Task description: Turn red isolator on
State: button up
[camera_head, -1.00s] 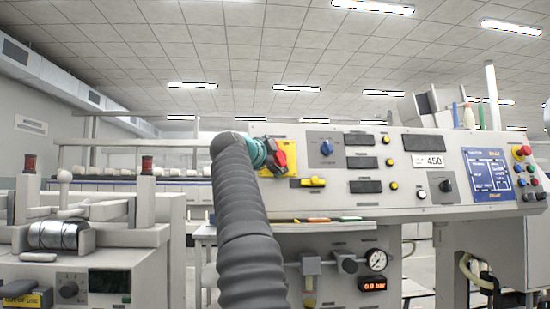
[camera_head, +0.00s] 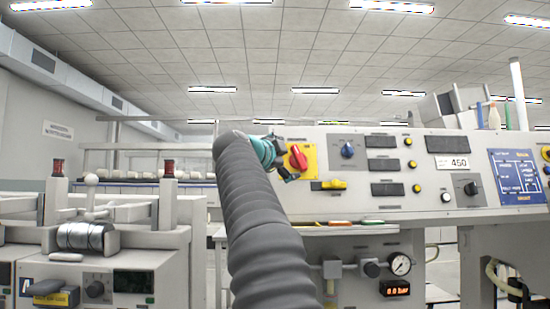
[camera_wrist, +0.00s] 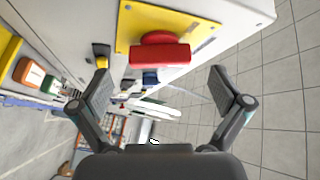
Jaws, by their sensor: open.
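The red isolator (camera_head: 298,158) is a red rotary handle on a yellow plate (camera_head: 310,150) at the left end of the sloped grey console. In the wrist view, the red handle (camera_wrist: 160,56) lies crosswise in front of the yellow plate (camera_wrist: 185,28), ahead of the fingertips and roughly centred between them. My gripper (camera_wrist: 158,84) is open and empty, its two fingers spread wide. In the head view my gripper (camera_head: 283,158) is just left of the handle, partly hidden behind my arm. I cannot tell from the head view whether it touches the handle.
A yellow switch (camera_head: 333,184) sits below the isolator plate, and a blue knob (camera_head: 347,150) is to its right. A pressure gauge (camera_head: 400,264) and a red digital display (camera_head: 395,288) are lower down. A grey machine (camera_head: 120,270) stands at left.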

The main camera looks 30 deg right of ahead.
jog(key=v, duration=0.6)
jog(key=shift+a+f, duration=0.1)
jog(key=shift+a, duration=0.05)
